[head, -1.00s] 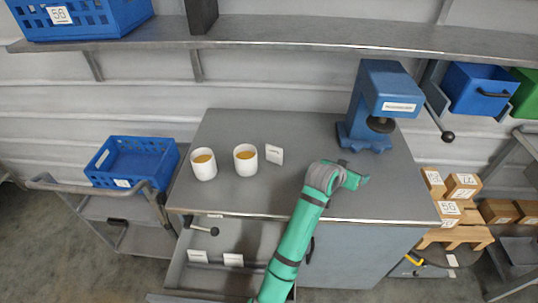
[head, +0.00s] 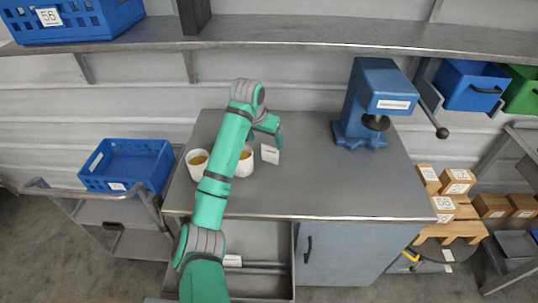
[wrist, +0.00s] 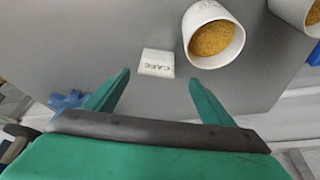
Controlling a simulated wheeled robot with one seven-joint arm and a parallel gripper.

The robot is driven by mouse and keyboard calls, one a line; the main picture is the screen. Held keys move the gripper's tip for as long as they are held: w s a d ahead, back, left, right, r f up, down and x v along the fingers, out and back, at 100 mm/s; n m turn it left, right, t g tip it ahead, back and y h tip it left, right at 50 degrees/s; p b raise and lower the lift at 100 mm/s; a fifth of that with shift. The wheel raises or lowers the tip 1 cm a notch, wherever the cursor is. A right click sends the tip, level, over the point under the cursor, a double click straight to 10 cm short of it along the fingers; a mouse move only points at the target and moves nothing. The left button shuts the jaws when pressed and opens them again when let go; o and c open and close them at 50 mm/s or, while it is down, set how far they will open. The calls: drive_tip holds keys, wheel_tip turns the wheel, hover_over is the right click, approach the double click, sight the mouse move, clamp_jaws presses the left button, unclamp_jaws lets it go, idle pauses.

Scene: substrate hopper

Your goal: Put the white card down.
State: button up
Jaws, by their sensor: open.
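The white card (head: 270,154) stands on the grey worktop (head: 330,180), just right of the right-hand white cup (head: 243,168). In the wrist view the card (wrist: 157,63) has dark lettering that appears to read "CAFE". My gripper (head: 277,128) is open and empty, close to the card in the head view. In the wrist view the card lies ahead of the gap between my two green fingers (wrist: 158,88), and neither finger touches it. My arm partly hides the two cups in the head view.
Both cups hold a yellow-brown filling; the left cup (head: 196,163) stands near the worktop's left side. A blue press (head: 376,105) stands at the back right. An open drawer (head: 262,238) juts out below the front edge.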

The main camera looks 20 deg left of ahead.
sight(270, 147)
drive_tip(key=shift+d+x, duration=0.15)
drive_tip(key=shift+x, duration=1.6)
drive_tip(key=shift+d+x, duration=0.15)
drive_tip(key=shift+x, duration=1.65)
drive_tip(key=shift+w+r, duration=0.1)
drive_tip(key=c, duration=1.2)
drive_tip(key=shift+c, duration=0.2)
drive_tip(key=shift+r, duration=0.15)
